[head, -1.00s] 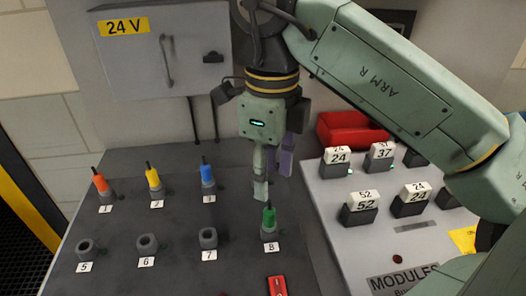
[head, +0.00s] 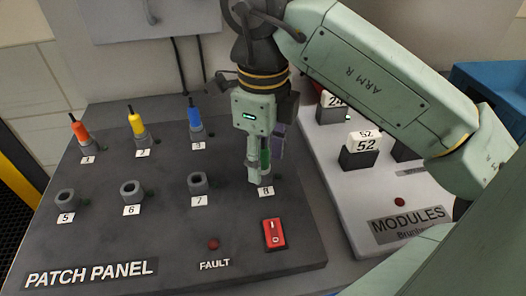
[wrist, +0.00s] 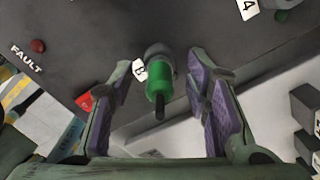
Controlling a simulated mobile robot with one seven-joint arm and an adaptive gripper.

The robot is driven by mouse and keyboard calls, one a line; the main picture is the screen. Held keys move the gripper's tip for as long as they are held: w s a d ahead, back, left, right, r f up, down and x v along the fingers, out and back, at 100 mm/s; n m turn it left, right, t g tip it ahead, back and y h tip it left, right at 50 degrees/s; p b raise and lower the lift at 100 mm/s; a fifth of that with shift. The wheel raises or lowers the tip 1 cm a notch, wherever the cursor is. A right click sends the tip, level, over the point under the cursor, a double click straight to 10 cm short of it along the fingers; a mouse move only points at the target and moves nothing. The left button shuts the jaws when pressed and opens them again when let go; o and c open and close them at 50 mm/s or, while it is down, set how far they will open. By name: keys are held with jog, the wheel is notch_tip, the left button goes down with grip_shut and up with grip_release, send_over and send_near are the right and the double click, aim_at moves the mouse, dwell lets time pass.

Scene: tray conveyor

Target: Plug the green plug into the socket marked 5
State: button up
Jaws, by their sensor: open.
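The green plug (wrist: 158,88) stands in the socket marked 8 (wrist: 157,50). In the head view the green plug (head: 265,160) is mostly hidden behind my gripper (head: 265,165). In the wrist view my gripper (wrist: 165,95) is open, with one purple-padded finger on each side of the plug; I see gaps between the plug and both pads. The socket marked 5 (head: 66,199) is empty, at the left of the front row on the patch panel (head: 110,235).
Orange (head: 80,129), yellow (head: 137,124) and blue (head: 195,117) plugs stand in sockets 1, 2 and 3. Sockets 6 (head: 132,190) and 7 (head: 198,183) are empty. A red switch (head: 274,234) is in front of socket 8. The modules board (head: 385,190) lies to the right.

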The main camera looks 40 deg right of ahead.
aim_at(263, 141)
grip_shut()
dwell(0.4)
jog(key=shift+r, duration=0.2)
jog(key=shift+r+p, duration=0.85)
jog(key=shift+r, duration=0.6)
jog(key=shift+r+p, duration=1.5)
jog(key=shift+r, duration=0.55)
